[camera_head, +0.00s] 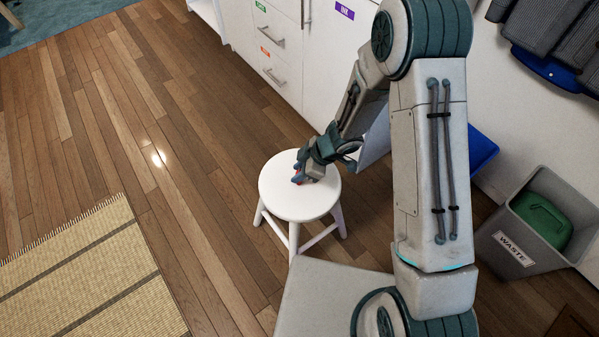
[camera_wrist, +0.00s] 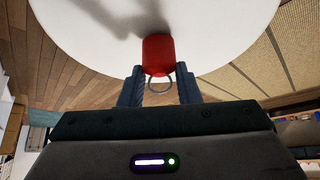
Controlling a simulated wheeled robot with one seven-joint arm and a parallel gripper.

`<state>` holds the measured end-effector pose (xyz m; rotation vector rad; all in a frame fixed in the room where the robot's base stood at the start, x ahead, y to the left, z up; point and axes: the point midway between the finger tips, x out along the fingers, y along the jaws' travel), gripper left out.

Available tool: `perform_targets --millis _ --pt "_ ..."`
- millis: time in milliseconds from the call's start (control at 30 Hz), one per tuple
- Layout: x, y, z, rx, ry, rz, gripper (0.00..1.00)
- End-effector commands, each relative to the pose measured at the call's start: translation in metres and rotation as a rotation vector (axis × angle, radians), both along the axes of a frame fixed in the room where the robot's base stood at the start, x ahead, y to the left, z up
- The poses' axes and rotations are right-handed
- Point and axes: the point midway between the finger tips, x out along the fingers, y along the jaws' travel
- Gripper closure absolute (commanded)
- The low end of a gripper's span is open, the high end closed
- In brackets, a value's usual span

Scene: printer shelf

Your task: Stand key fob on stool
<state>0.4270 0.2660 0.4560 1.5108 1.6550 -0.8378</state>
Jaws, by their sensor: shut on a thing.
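The white round stool (camera_head: 290,205) stands on the wood floor in the head view. Its pale seat also fills the top of the wrist view (camera_wrist: 90,45). My gripper (camera_head: 299,177) is over the seat, low and close to it. In the wrist view my gripper (camera_wrist: 160,88) is shut on the red key fob (camera_wrist: 157,55), with a dark finger on each side near its ring end. The metal ring hangs toward my palm, and the red body points away toward the seat. I cannot tell whether the fob touches the seat.
White drawers (camera_head: 270,45) stand behind the stool. A grey waste bin (camera_head: 515,245) with a green thing inside is at the right. A woven mat (camera_head: 95,275) lies at the lower left. The wood floor left of the stool is clear.

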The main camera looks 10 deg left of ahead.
Motion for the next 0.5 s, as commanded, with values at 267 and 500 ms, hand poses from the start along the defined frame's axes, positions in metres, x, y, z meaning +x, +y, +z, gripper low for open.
perform_targets --millis 267,500 --pt "0.0002 0.0 -0.0014 0.0 0.0 0.0 0.92" --pt "0.0003 0.0001 -0.0007 0.0 -0.001 -0.001 0.48"
